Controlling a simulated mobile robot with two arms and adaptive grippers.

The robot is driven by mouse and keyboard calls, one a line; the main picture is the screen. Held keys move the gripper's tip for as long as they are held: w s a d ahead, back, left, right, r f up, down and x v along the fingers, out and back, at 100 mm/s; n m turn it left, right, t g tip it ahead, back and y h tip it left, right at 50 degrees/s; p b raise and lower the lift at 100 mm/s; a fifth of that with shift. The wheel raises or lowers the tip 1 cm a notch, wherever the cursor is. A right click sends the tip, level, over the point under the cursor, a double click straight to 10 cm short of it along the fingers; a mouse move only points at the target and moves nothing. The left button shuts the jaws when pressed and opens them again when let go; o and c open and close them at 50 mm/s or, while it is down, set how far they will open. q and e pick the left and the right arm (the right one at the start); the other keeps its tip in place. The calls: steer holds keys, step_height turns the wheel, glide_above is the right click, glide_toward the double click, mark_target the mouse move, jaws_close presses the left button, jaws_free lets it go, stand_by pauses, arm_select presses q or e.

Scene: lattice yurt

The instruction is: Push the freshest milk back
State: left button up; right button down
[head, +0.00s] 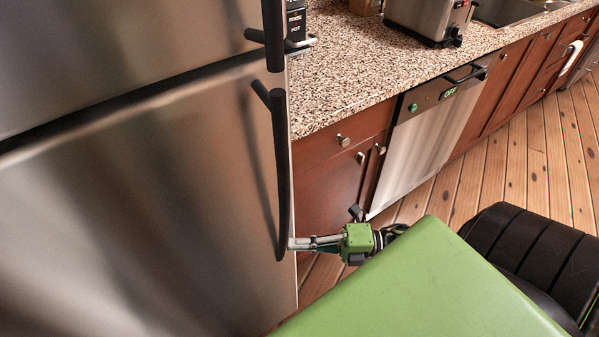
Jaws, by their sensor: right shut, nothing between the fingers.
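No milk shows in this view. A stainless steel fridge (130,215) fills the left side, with its upper and lower doors looking shut. A long black handle (281,165) runs down the right edge of the lower door. My right gripper (294,243) is at the lower end of this handle, just to its right in the picture. Its fingers are shut with nothing between them. I cannot tell whether the fingertips touch the handle. My left gripper is not in view.
A granite counter (350,62) over red-brown cabinets (330,185) runs right from the fridge, with a dishwasher (425,135) built in. A toaster (430,18) stands on the counter. Bare wooden floor (505,165) lies in front of the cabinets.

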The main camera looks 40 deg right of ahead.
steer(key=shift+w+d+r+t, duration=0.2)
steer(key=shift+w+r, duration=0.05)
steer(key=shift+w, duration=0.25)
steer(key=shift+w+d+r+t, duration=0.15)
steer(key=shift+w+r+t, duration=0.05)
steer(key=shift+w, duration=0.3)
steer(key=s+a+v, duration=0.1)
steer(key=v, duration=1.2)
steer(key=w+d+f+m+t+h, duration=0.1)
steer(key=d+f+m+h, duration=0.1)
steer(key=f+m+h, duration=0.55)
steer(key=w+d+f+m+t+h, duration=0.1)
steer(key=w+d+f+m+h, duration=0.2)
steer(key=f, duration=0.7)
steer(key=s+f+m+g+h+p, duration=0.1)
steer(key=s+f+m+g, duration=0.1)
steer(key=s+f+m, duration=0.3)
steer(key=s+f+m+g+h, duration=0.1)
steer(key=f+m+h, duration=0.1)
steer(key=f, duration=0.4)
steer(key=s+a+f+m+g, duration=0.4)
steer(key=s+a+f, duration=0.3)
steer(key=s, duration=0.2)
steer(key=s+a+f+m+g+h, duration=0.1)
steer(key=s+a+f+m+g, duration=0.3)
steer(key=s+a+f, duration=0.3)
steer(key=s+a+g, duration=0.1)
steer(key=s, duration=0.1)
steer(key=shift+s+f+m+p, duration=0.25)
steer(key=shift+s+m+p, duration=0.1)
